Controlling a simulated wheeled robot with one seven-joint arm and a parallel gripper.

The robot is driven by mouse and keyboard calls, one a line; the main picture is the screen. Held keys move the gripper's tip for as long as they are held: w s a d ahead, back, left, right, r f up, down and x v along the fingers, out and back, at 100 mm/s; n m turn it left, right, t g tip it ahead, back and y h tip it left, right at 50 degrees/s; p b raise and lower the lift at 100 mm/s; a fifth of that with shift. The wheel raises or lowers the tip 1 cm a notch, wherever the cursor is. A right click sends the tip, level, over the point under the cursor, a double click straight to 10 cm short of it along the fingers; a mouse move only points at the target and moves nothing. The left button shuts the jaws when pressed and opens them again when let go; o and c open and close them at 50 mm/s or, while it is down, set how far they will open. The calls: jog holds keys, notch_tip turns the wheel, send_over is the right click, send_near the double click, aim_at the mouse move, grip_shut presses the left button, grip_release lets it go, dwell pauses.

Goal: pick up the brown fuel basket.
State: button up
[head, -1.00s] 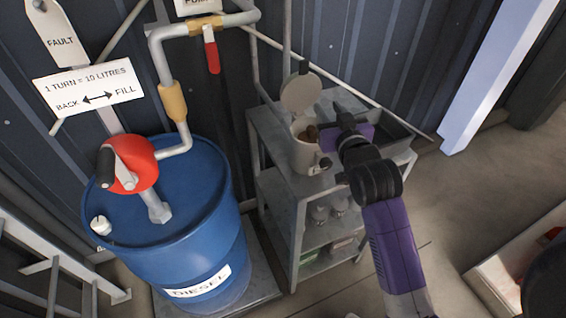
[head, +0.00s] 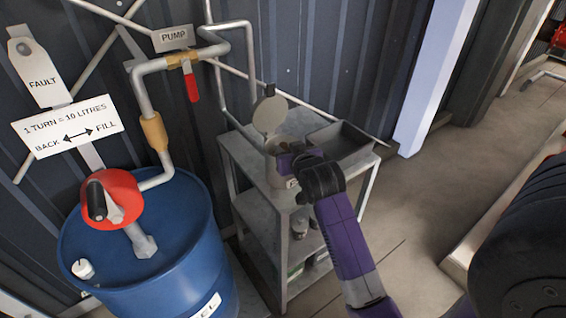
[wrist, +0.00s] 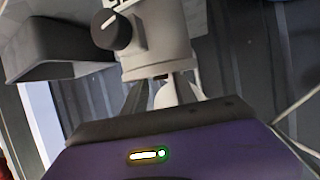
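The brown fuel basket is not clearly visible now; my gripper (head: 285,160) covers the mouth of the pale heater canister (head: 275,178), whose round lid (head: 269,114) stands open. In the wrist view the canister (wrist: 165,35) appears upside down, with its dark knob (wrist: 116,30) showing. A small dark brown patch shows at its rim, but I cannot tell whether it is the basket. My gripper is at the canister's mouth, its purple body (wrist: 200,155) close to the rim. The fingers are partly hidden, and whether they hold anything cannot be seen.
The canister stands on a grey metal shelf unit (head: 238,140), with an open dark tray (head: 345,140) to its right. A blue diesel drum (head: 140,260) with a red pump (head: 108,197) stands left. Pipes and a corrugated wall are behind. Open floor lies to the right.

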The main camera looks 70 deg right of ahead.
aim_at(285, 148)
jog(key=shift+p+x, duration=0.45)
jog(key=shift+x, duration=1.65)
grip_shut()
